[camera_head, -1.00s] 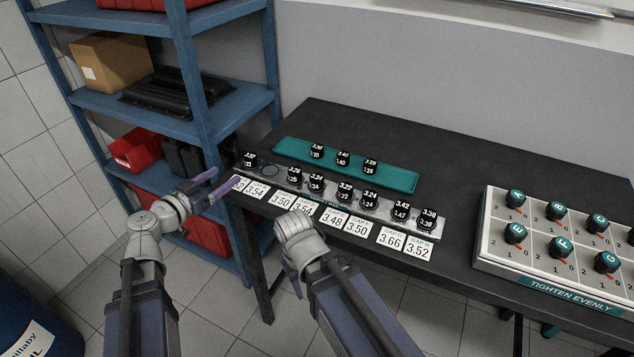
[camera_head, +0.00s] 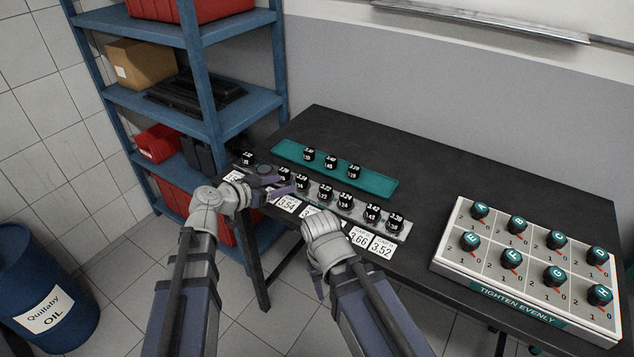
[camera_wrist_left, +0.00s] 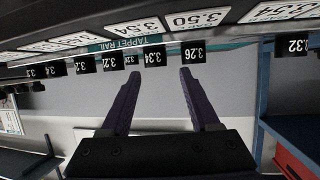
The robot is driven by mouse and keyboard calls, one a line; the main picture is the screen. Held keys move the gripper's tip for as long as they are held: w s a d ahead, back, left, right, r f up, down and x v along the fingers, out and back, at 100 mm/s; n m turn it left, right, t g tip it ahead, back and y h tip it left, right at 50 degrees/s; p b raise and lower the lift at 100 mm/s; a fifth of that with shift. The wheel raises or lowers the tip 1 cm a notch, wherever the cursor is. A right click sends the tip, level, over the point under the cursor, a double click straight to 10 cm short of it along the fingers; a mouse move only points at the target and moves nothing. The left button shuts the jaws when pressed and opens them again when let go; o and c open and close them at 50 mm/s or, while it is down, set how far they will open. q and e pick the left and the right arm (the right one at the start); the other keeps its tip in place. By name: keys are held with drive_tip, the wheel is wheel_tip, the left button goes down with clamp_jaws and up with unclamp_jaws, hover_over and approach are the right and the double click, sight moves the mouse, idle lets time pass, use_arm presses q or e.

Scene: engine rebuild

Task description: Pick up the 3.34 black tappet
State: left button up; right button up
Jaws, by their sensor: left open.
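The 3.34 black tappet (camera_head: 302,182) is a short black cylinder with white numbers, standing in the grey tappet rail (camera_head: 404,236) near the table's front edge. The 3.26 tappet (camera_head: 284,174) stands to its left. My left gripper (camera_head: 288,184) is open and empty, its purple fingers pointing at these two tappets. In the left wrist view the 3.34 tappet (camera_wrist_left: 154,56) appears upside down, just beyond and between the open fingertips (camera_wrist_left: 160,72); the 3.26 tappet (camera_wrist_left: 193,54) is by the right-hand finger. My right gripper (camera_head: 318,285) hangs before the table edge, its jaws mostly hidden.
Other black tappets share the rail, including the 3.32 one (camera_head: 247,158) at its left end. A green tray (camera_head: 376,186) behind holds three more. White gap cards (camera_head: 381,247) lie in front. A knob panel (camera_head: 455,245) is at right; blue shelves (camera_head: 215,118) stand left.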

sight(298, 180)
use_arm(q)
drive_tip(key=shift+s+d, duration=0.1)
drive_tip(key=shift+d, duration=0.15)
drive_tip(key=shift+b+x, duration=0.45)
drive_tip(key=shift+x, duration=0.55)
drive_tip(key=shift+b+x, duration=0.8)
drive_tip(key=shift+x, duration=2.2)
drive_tip(key=shift+d+r, duration=0.1)
drive_tip(key=shift+r, duration=0.1)
drive_tip(key=shift+s, duration=0.1)
drive_tip(key=shift+c, duration=0.3)
clamp_jaws()
